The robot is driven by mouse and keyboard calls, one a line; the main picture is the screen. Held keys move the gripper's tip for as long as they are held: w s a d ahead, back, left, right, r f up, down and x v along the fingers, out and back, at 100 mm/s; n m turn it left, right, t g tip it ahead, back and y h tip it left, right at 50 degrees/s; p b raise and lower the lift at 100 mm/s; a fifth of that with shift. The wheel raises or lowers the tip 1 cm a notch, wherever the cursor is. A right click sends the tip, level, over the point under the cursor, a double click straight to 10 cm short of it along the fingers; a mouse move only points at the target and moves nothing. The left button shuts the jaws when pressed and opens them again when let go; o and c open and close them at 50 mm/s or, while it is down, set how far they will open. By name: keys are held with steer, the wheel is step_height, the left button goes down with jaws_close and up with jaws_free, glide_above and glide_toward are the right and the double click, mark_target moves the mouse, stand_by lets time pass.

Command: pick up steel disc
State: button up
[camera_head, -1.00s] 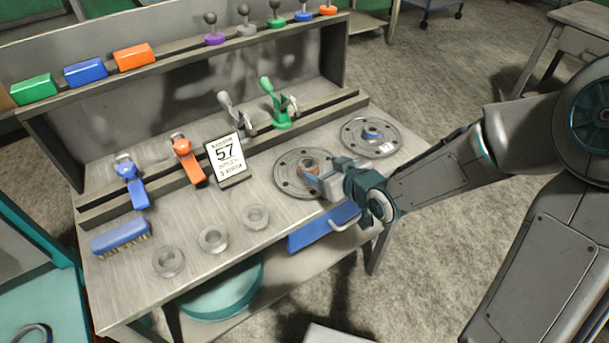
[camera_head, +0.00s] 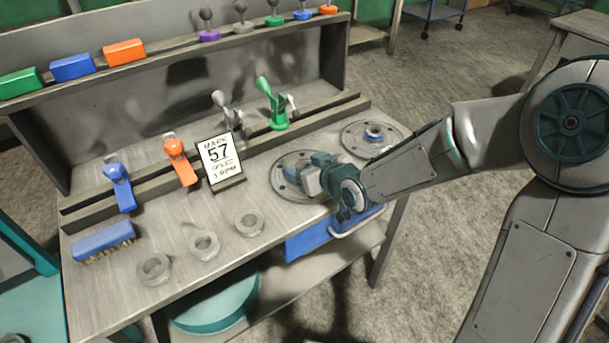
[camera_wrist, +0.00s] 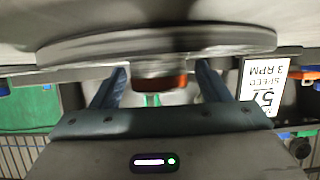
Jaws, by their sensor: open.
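A round steel disc (camera_head: 281,180) with small holes lies flat on the bench; my gripper covers its centre in the head view. The upside-down wrist view shows the disc (camera_wrist: 90,47) edge-on and blurred, with an orange-banded hub (camera_wrist: 160,83) at its middle. My gripper (camera_head: 308,176) is low over the disc. In the wrist view its open fingers (camera_wrist: 160,76) stand on either side of the hub, with gaps visible.
A sign (camera_head: 214,165) reads 57 and 3 RPM. Green (camera_head: 271,105) and grey (camera_head: 228,112) levers stand behind the discs. Steel rings (camera_head: 204,244), a blue brush (camera_head: 104,240) and blue and orange clamps sit left. A blue drawer (camera_head: 305,243) hangs below the front edge.

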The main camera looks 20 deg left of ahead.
steer(key=c, duration=1.2)
steer(key=shift+r, duration=0.15)
jaws_close()
steer(key=shift+r+p, duration=0.3)
steer(key=shift+r, duration=0.55)
steer(key=r, duration=0.1)
steer(key=r+p, duration=0.1)
steer(key=r, duration=0.1)
steer(key=shift+w+d, duration=0.2)
steer(key=shift+w, duration=0.1)
steer(key=w+d+r+p, duration=0.6)
steer(key=w+d, duration=0.1)
steer(key=shift+w+d+r, duration=0.15)
steer(key=shift+w+d, duration=0.25)
